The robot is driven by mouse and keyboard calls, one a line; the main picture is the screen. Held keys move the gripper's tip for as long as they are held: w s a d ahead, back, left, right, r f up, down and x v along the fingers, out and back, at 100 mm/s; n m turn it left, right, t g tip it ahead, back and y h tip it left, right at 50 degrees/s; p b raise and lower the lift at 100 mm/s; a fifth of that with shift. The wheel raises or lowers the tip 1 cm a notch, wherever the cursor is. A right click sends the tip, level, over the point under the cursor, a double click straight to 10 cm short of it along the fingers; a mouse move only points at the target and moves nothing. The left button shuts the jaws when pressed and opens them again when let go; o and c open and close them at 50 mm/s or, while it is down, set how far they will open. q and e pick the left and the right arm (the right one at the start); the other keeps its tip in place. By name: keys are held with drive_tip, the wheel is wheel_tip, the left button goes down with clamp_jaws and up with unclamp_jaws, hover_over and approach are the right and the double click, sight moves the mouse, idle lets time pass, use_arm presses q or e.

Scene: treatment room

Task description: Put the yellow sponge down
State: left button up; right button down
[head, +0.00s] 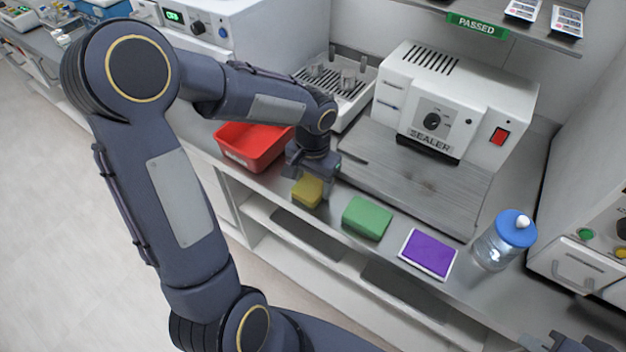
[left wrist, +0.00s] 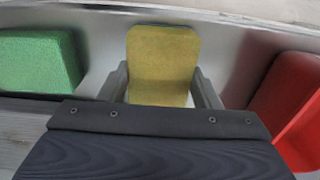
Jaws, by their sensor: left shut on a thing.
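The yellow sponge (head: 307,191) is at the front edge of the counter, between the red bin and the green sponge. My left gripper (head: 312,176) points down and is shut on it. In the left wrist view the yellow sponge (left wrist: 162,58) stands between the two fingers of my left gripper (left wrist: 161,84). I cannot tell whether its underside touches the counter. Part of my right gripper (head: 568,343) shows at the bottom right corner, cut off by the frame; its fingers are not clear.
A red bin (head: 236,150) is left of the yellow sponge. A green sponge (head: 367,217), a purple white-edged pad (head: 429,253) and a blue-lidded jar (head: 494,250) line the front to the right. A sealer (head: 455,105) stands behind on the steel counter. Open shelves lie below.

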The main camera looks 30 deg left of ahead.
sight(313, 183)
use_arm(q)
drive_tip(key=shift+f, duration=0.1)
drive_tip(key=shift+f, duration=0.15)
drive_tip(key=o, duration=1)
wheel_tip(313, 183, up, 12)
drive_tip(key=s+d+t+h, duration=0.1)
drive_tip(key=s+t, duration=0.1)
drive_tip(key=s, duration=0.3)
drive_tip(key=s+d+n+t+h, duration=0.1)
drive_tip(key=s+d, duration=0.1)
drive_tip(key=s, duration=0.4)
drive_tip(key=s+d+n+t+h, duration=0.1)
drive_tip(key=s+t, duration=0.1)
drive_tip(key=s, duration=0.4)
drive_tip(key=shift+d+f+t+h, duration=0.15)
drive_tip(key=shift+f+t+h, duration=0.15)
drive_tip(key=shift+h, duration=0.1)
drive_tip(key=shift+n, duration=0.3)
